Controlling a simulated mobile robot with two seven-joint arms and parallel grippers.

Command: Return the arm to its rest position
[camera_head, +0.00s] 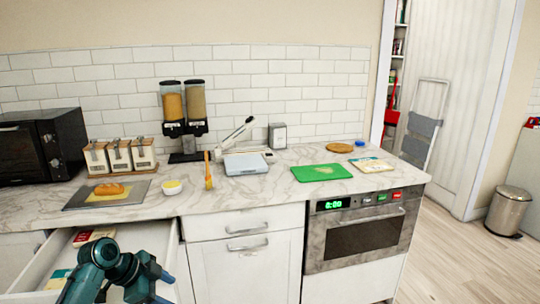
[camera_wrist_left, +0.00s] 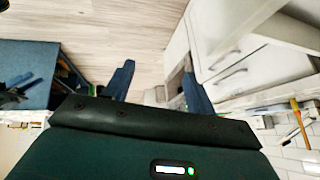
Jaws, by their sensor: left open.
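My left arm (camera_head: 120,268) shows in the head view at the bottom left, in front of and partly over an open drawer (camera_head: 40,272). In the left wrist view my left gripper (camera_wrist_left: 157,82) has its two blue fingers spread apart with nothing held between them. The wrist view shows floor and the white cabinet fronts beyond the fingers. My right gripper is not in view.
The open drawer holds a few packages (camera_head: 82,238). Wooden floor (camera_head: 470,265) is clear at the right.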

